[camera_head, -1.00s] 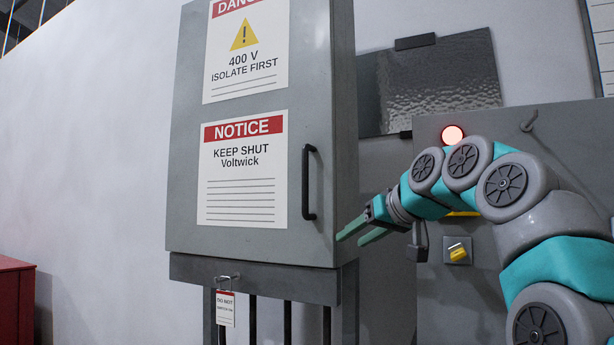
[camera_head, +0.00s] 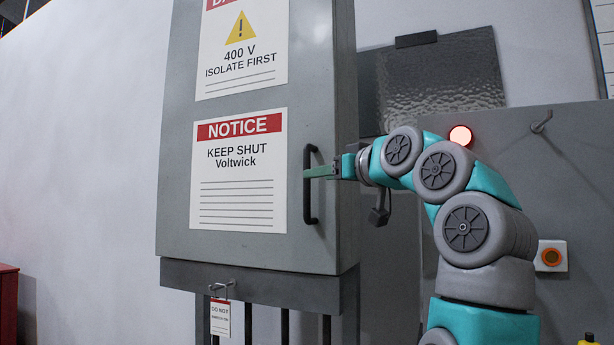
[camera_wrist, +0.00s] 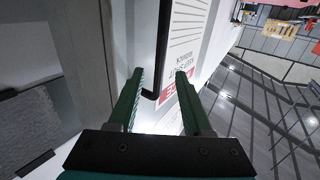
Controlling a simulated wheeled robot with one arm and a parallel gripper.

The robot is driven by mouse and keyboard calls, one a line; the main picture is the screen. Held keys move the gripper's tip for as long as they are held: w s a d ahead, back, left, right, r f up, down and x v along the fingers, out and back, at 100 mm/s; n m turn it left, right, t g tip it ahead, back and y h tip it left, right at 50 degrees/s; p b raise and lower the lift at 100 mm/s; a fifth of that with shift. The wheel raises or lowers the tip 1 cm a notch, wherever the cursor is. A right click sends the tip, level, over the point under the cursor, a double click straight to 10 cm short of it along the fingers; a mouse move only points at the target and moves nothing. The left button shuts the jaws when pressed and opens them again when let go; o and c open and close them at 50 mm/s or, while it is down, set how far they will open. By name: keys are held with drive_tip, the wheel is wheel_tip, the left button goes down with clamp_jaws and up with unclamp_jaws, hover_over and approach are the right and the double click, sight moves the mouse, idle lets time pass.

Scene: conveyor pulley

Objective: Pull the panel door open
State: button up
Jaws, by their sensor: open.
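The grey panel door (camera_head: 240,252) is on a tall cabinet and looks shut, with danger and notice signs on its front. Its black vertical bar handle (camera_head: 310,207) is near the door's right edge. My gripper (camera_head: 314,172) reaches in from the right, its green fingers at the handle's mid-height, across the bar in the picture. In the wrist view, the two fingers (camera_wrist: 160,76) are apart, and the dark handle (camera_wrist: 163,42) runs between them. I cannot tell whether either finger touches the bar.
A tag (camera_head: 220,317) hangs from a hook below the door. A red cabinet (camera_head: 8,300) is at the far left.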

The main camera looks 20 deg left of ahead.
drive_tip(key=p+x, duration=0.2)
drive_tip(key=x, duration=0.4)
drive_tip(key=shift+w+a, duration=0.15)
drive_tip(key=shift+a, duration=0.05)
drive_tip(key=shift+c, duration=0.3)
clamp_jaws()
idle(0.8)
